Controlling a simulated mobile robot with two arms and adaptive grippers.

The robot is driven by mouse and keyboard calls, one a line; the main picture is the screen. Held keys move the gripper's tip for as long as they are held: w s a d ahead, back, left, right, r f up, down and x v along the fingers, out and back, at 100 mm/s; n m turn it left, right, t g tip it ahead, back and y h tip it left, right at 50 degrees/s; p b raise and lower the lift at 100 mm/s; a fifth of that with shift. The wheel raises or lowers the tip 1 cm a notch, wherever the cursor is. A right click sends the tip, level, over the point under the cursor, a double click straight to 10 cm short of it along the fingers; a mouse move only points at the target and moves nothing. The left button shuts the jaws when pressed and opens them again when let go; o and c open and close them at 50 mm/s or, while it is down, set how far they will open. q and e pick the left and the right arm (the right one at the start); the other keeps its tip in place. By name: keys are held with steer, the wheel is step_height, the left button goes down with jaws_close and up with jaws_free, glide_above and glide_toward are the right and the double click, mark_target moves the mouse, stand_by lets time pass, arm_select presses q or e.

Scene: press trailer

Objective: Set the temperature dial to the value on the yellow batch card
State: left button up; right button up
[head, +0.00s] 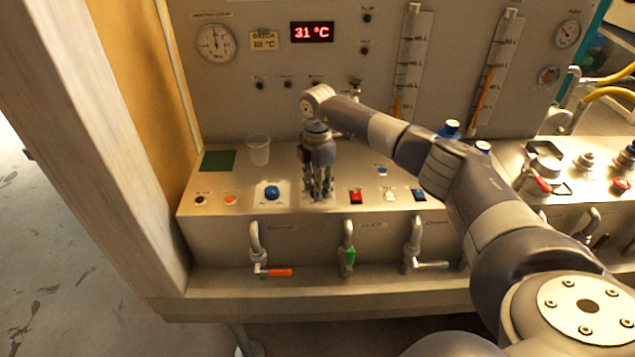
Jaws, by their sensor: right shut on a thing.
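The yellow batch card (264,41) is on the back panel; its small print seems to read 60 or 80 °C, and I cannot tell which. The red digital display (312,32) beside it reads 31 °C. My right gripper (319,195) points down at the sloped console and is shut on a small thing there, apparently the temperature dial. The fingers hide the dial, so its pointer and scale cannot be read. My left gripper is not in view.
Left of the gripper are a blue knob (272,192) and a clear cup (258,150). Right of it are a red switch (356,197), a white switch (390,195) and a blue switch (418,194). Valve handles, including an orange one (275,272), line the front below.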

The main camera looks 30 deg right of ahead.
steer(key=shift+r+m, duration=0.1)
steer(key=shift+m, duration=0.5)
steer(key=o, duration=1.1)
step_height(320, 180, up, 12)
steer(key=shift+f, duration=0.1)
